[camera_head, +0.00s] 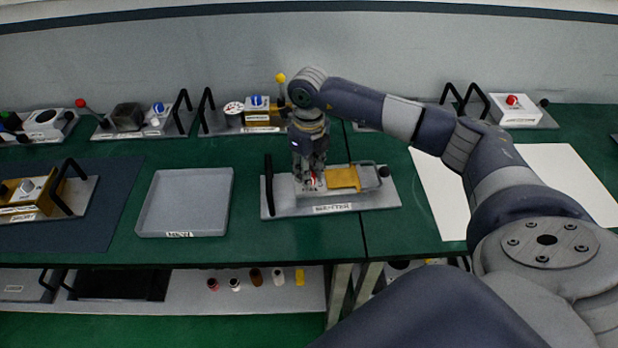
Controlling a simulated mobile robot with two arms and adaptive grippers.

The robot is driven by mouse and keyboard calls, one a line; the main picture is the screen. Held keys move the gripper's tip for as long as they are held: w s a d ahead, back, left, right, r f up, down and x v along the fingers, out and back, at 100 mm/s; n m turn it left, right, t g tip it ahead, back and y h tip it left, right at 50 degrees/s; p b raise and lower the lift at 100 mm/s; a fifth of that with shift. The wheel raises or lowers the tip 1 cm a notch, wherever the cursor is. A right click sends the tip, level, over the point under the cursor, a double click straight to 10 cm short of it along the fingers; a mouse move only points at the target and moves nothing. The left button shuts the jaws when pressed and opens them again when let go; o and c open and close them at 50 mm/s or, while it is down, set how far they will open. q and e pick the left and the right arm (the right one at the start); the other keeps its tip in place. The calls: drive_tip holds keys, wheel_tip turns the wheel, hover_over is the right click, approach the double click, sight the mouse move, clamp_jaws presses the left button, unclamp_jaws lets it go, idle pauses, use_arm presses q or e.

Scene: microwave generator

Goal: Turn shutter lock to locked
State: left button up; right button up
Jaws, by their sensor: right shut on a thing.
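The shutter module (358,202) is a grey plate with a front label that seems to read "SHUTTER", lying on the green bench. It carries a brass-coloured slide (343,178), a black handle at its left end and a dark knob at its right. The shutter lock (314,179), a small red and white knob on a white block, sits left of the brass part. My right gripper (311,181) points down over the lock and is shut on it. Its fingers partly hide the knob, so the lock's turn angle is hard to read. My left gripper is not in view.
An empty grey tray (185,232) lies left of the module. A brass module (27,196) on a dark mat is at far left. Several modules with black handles line the back. A white sheet (440,205) lies right. A lower shelf holds small coloured parts.

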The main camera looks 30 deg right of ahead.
drive_tip(key=n+b, duration=0.5)
drive_tip(key=n, duration=0.1)
drive_tip(key=shift+f, duration=0.2)
drive_tip(key=n+b, duration=0.2)
drive_tip(key=n, duration=0.1)
drive_tip(key=shift+r+n, duration=0.1)
drive_tip(key=shift+n, duration=0.3)
drive_tip(key=shift+r+n+b, duration=0.1)
drive_tip(key=shift+n+b, duration=0.8)
drive_tip(key=shift+n, duration=0.4)
drive_tip(key=o, duration=1.1)
drive_tip(key=shift+r, duration=0.1)
wheel_tip(320, 180, up, 12)
drive_tip(key=shift+f, duration=0.1)
